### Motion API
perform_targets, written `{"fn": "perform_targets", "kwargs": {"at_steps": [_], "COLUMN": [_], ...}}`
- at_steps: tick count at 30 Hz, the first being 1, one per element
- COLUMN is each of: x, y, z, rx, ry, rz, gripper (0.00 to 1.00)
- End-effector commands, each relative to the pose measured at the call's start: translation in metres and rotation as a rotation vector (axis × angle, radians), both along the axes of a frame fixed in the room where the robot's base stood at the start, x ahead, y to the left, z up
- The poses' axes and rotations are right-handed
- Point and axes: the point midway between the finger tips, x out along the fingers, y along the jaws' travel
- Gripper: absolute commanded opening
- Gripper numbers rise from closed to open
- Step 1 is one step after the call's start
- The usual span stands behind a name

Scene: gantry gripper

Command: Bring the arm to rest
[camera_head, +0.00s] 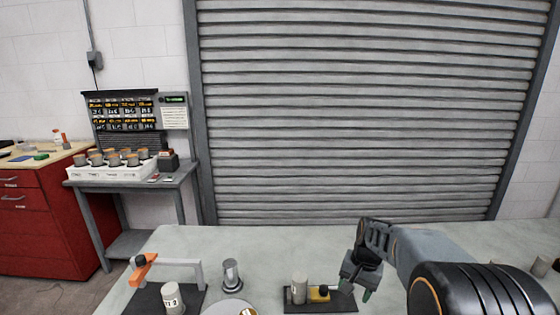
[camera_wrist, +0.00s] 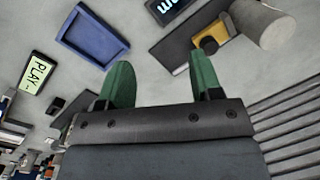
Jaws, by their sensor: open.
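My gripper (camera_head: 361,284) is above the pale table at the right of the head view, with its green fingertips pointing down. In the wrist view my gripper (camera_wrist: 160,82) shows two green fingers spread apart with nothing between them. It is open and empty. My arm reaches in from the right edge of the head view. The gripper is close to the right end of a dark tray (camera_head: 335,303). On that tray stand a grey cylinder (camera_head: 299,288) and a yellow block (camera_head: 318,294); whether the fingers touch the tray I cannot tell.
The table (camera_head: 240,245) has free room at its back. At the front left are an orange-topped fixture (camera_head: 141,270), a labelled white cylinder (camera_head: 173,299) and a metal cylinder (camera_head: 232,275). A blue tray (camera_wrist: 92,35) and a PLAY sign (camera_wrist: 38,72) show in the wrist view.

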Motion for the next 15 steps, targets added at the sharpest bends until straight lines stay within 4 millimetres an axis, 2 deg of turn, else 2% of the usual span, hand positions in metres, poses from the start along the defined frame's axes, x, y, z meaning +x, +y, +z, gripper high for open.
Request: {"fn": "perform_targets", "kwargs": {"at_steps": [1, 6, 12, 15], "x": [-0.021, -0.084, -0.137, -0.153], "y": [0.004, 0.015, 0.024, 0.027], "z": [0.008, 0.021, 0.028, 0.033], "rx": [-0.026, -0.110, -0.176, -0.191], "ry": [-0.036, -0.139, -0.234, -0.270], "rz": [0.082, 0.323, 0.450, 0.469], "gripper": [0.59, 0.59, 0.59, 0.59]}}
